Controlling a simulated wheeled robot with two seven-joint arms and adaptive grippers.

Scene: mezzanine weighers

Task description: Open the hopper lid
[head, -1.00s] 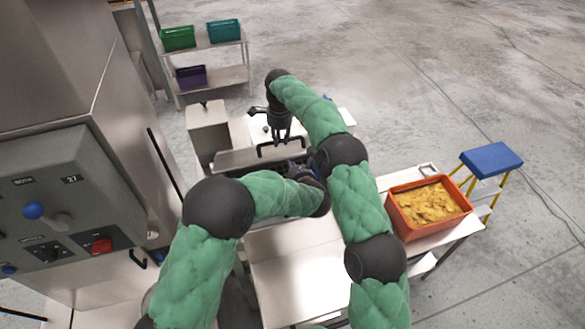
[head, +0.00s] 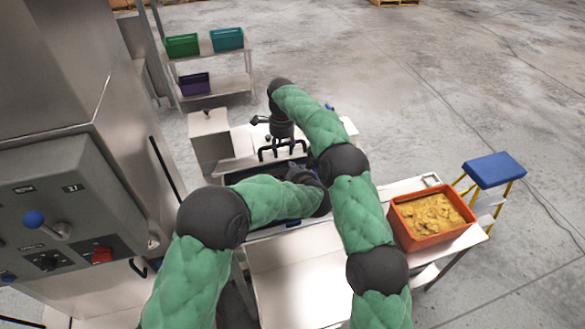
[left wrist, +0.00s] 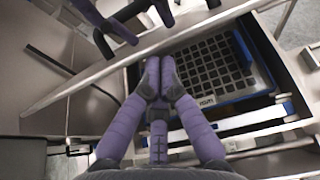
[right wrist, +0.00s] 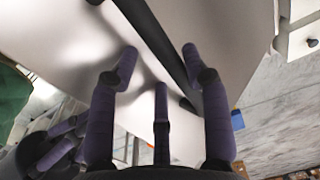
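The hopper lid (head: 240,163) is a pale metal panel with a black bar handle. It appears raised at least partway, because the hopper's grate (left wrist: 210,68) shows below its edge in the left wrist view. My right gripper (head: 282,152) is over the lid's handle with its fingers spread. In the right wrist view the dark handle bar (right wrist: 155,35) runs between the open fingers (right wrist: 160,58); contact is unclear. My left gripper (left wrist: 160,68) has its fingertips together over the hopper opening, with nothing visible in them. In the head view it is partly hidden by its own arm.
A grey control box (head: 60,205) with a blue-knobbed lever and a red switch stands left. An orange bin (head: 432,237) of yellow pieces sits on a table at right, beside a blue-topped step stool (head: 493,169). A rack (head: 215,88) with coloured bins stands behind.

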